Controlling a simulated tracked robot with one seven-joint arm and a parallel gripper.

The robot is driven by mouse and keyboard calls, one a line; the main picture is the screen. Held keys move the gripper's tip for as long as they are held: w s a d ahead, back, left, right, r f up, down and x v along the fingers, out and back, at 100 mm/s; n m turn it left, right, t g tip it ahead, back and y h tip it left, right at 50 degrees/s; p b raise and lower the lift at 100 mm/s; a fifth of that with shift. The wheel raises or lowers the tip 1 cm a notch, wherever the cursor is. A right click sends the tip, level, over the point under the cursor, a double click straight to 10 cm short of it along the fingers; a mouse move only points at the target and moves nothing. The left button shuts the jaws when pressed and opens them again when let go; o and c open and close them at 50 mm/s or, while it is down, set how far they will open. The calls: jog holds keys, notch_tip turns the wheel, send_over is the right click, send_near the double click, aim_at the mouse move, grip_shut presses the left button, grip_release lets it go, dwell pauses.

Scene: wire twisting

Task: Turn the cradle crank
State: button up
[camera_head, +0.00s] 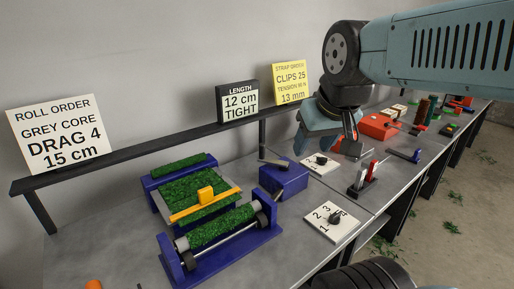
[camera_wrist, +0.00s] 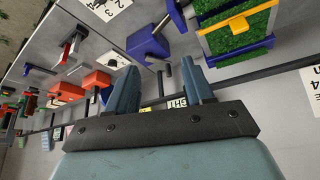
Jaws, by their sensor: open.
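The blue cradle (camera_head: 222,258) stands on the bench with green rolls and a yellow bar (camera_head: 200,204) across its middle. A dark arm-like part (camera_head: 265,199) sits at the right end of its front roller; I cannot tell if this is the crank. A blue box (camera_head: 285,179) with a grey bar on top stands just right of the cradle. In the wrist view, the cradle (camera_wrist: 240,44) is at upper right and the blue box (camera_wrist: 149,43) at upper middle. My gripper (camera_head: 349,146) is open and empty, above the bench and right of the box; its two fingers show apart (camera_wrist: 160,85).
A dark rail (camera_head: 150,150) carrying signs runs along the wall behind the cradle. A white numbered dial plate (camera_head: 332,222) lies in front of the box, another (camera_head: 320,163) behind it.

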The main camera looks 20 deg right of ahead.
jog(key=w+r+n+g+h, duration=0.15)
jog(key=w+n, duration=0.25)
jog(key=w, duration=0.4)
jog(key=n+g+h, duration=0.3)
jog(key=n+g, duration=0.1)
jog(key=n, duration=1.1)
send_over(262, 144)
jog(key=a, duration=0.4)
notch_tip(262, 144, down, 12)
jog(key=shift+t, duration=0.25)
jog(key=x, duration=1.3)
jog(key=shift+s+a, duration=0.1)
jog(key=shift+s, duration=0.25)
grip_shut()
